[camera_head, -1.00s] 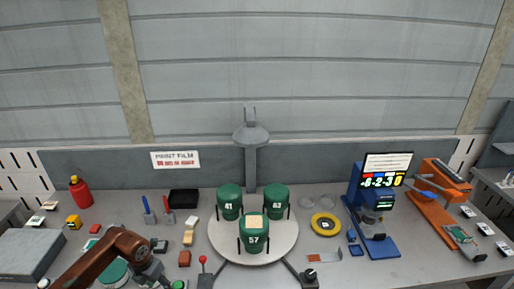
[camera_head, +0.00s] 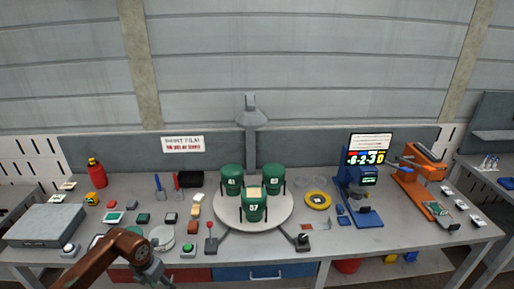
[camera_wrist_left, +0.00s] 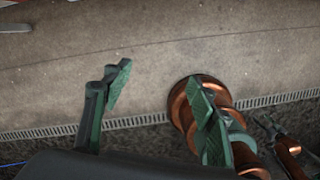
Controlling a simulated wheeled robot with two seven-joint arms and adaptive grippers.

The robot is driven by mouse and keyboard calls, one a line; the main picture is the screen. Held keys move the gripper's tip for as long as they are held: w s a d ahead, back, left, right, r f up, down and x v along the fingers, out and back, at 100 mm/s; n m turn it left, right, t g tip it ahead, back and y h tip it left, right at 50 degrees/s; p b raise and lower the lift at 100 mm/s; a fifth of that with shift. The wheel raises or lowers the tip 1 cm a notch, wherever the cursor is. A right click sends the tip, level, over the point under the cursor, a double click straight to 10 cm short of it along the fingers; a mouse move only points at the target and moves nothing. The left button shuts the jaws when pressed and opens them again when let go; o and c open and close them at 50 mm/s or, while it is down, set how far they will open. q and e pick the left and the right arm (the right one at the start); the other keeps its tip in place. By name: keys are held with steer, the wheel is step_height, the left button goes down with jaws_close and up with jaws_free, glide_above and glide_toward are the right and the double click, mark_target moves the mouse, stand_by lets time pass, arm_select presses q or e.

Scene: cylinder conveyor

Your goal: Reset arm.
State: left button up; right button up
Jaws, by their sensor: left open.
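My left arm comes in at the lower left of the head view. Its gripper (camera_head: 155,276) is at the bottom of that view, by the table's front edge, and its fingers are hard to make out there. In the left wrist view, the two green-padded fingers of the left gripper (camera_wrist_left: 160,96) are spread apart with nothing between them. Behind them are bare brown-grey ground and copper-coloured links of my own body.
A red-knobbed lever (camera_head: 210,238) and a green button (camera_head: 188,249) sit near the front edge. A blue machine (camera_head: 357,200) stands at the right.

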arm_select(q)
steer(key=w+d+f+n+t+h+b, duration=0.1)
steer(key=w+d+f+n+t+h, duration=0.4)
steer(key=d+f+n+h, duration=0.7)
steer(key=s+a+f+n+t+y, duration=0.2)
steer(key=s+a+f+n+y, duration=0.15)
steer(key=a+f+n, duration=0.6)
steer(key=s+a+f+n+t+y, duration=0.3)
steer(key=a+f+n+y, duration=0.15)
steer(key=f, duration=1.05)
steer(key=s+a+f+n+g+y+b, duration=0.1)
steer(key=s+a+f+n+g+y, duration=0.2)
steer(key=s+f, duration=0.75)
steer(key=s+f+n+g+y, duration=0.2)
steer(key=s+f+n, duration=0.45)
steer(key=s, duration=0.65)
steer(key=s+d+f+n+g, duration=0.1)
steer(key=s+f, duration=0.4)
steer(key=s, duration=0.7)
steer(key=s+d+f+n+g, duration=0.2)
steer(key=s+d+f+g, duration=0.2)
steer(key=s, duration=0.9)
steer(key=shift+s+f+b, duration=0.25)
steer(key=shift+f+b, duration=0.05)
steer(key=shift+f, duration=0.3)
arm_select(e)
steer(key=f, duration=0.1)
steer(key=w+f, duration=0.1)
steer(key=shift+f, duration=0.3)
